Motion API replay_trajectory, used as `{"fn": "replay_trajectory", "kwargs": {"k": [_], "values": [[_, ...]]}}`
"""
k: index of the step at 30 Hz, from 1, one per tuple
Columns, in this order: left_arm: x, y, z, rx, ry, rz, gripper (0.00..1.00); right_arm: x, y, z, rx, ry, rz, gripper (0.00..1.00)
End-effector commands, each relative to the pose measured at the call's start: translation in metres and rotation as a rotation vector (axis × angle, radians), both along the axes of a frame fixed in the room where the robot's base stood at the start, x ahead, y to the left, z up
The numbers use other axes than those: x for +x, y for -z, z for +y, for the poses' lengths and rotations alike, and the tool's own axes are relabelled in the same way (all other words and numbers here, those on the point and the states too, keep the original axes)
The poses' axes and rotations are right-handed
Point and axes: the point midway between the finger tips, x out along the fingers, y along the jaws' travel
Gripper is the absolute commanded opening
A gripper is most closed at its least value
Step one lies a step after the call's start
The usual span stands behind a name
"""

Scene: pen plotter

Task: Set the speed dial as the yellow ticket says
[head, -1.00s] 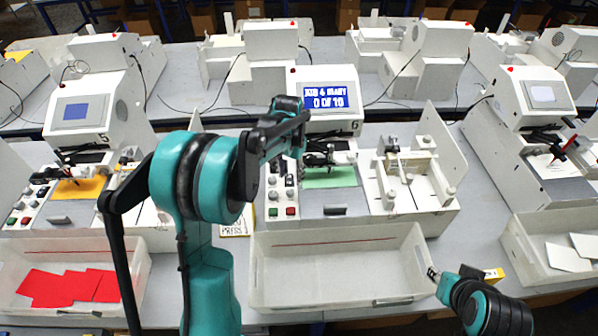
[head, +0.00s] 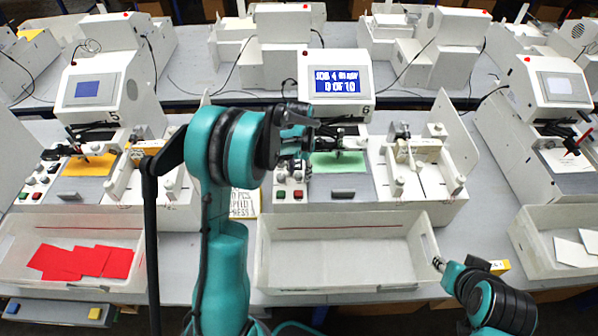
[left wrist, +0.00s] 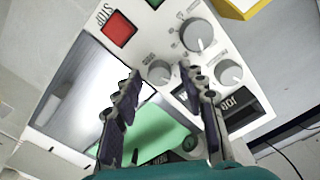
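The yellow ticket (head: 246,203) lies left of plotter 6's white tray. My left arm partly hides it, and its text is only partly readable. Plotter 6's control panel (head: 291,180) has pale dials above a green and a red button. In the left wrist view it shows a large dial (left wrist: 197,35) and two smaller ones, a left dial (left wrist: 160,72) and a right dial (left wrist: 229,72). Their labels are too small to read surely. My left gripper (head: 303,140) is open over the panel; its fingers (left wrist: 160,95) are apart and empty. My right gripper (head: 438,263) is by the tray's right end.
Plotter 6's screen (head: 340,85) reads about "JOB 4 READY, 0 OF 10". Green paper (head: 338,162) lies on its bed. The white tray (head: 340,276) in front is empty. Plotter 5 (head: 100,95) stands left, with red cards (head: 82,261) in its tray.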

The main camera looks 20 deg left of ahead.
Motion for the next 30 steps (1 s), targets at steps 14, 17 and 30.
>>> {"fn": "replay_trajectory", "kwargs": {"k": [14, 17, 30], "values": [[0.000, 0.000, 0.000, 0.000, -0.023, 0.000, 0.00, 0.000, 0.002, 0.000, 0.000, 0.000, 0.000, 0.32], [0.000, 0.000, 0.000, 0.000, -0.058, 0.000, 0.00, 0.000, 0.004, 0.000, 0.000, 0.000, 0.000, 0.32], [0.000, 0.001, 0.001, 0.000, -0.388, 0.001, 0.00, 0.000, 0.018, 0.000, 0.000, 0.000, 0.000, 0.32]]}}
